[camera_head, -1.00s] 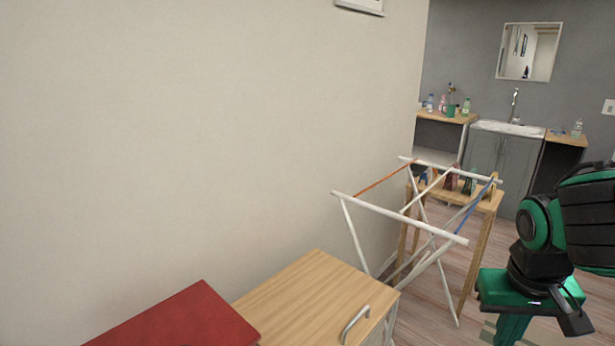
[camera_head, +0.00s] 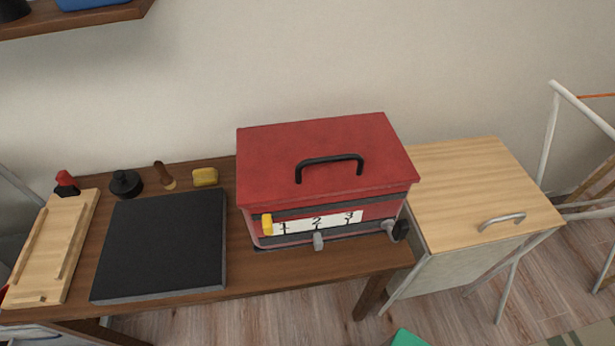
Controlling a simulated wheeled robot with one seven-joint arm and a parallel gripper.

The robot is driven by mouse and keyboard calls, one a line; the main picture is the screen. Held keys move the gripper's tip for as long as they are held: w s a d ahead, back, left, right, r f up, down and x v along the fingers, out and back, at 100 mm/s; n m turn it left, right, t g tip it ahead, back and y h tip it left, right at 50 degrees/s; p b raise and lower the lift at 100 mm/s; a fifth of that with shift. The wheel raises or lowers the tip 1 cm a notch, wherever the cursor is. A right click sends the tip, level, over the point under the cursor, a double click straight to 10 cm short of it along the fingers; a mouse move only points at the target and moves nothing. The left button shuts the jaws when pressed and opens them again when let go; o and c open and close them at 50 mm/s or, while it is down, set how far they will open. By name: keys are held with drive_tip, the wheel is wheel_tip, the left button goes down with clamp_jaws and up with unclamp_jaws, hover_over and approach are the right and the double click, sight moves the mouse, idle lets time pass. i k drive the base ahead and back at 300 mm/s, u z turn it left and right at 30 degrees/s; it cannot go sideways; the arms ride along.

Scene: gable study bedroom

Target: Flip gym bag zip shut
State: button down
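I see no gym bag or zip that I can make out in the head view. The most prominent object is a red box (camera_head: 325,155) with a black lid handle, on a brown wooden table. Its lid looks closed. My gripper is out of view; only a small green piece, likely of my arm, shows at the bottom edge.
A black flat slab (camera_head: 163,245), a wooden tray (camera_head: 52,247), a black round piece (camera_head: 126,184) and a yellow block (camera_head: 205,177) lie left on the table (camera_head: 285,277). A wood-topped cabinet (camera_head: 480,185) adjoins it at right. A drying rack (camera_head: 585,110) stands beyond. A shelf (camera_head: 100,14) overhangs upper left.

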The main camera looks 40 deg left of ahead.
sight(267, 223)
drive_tip(key=u, duration=1.45)
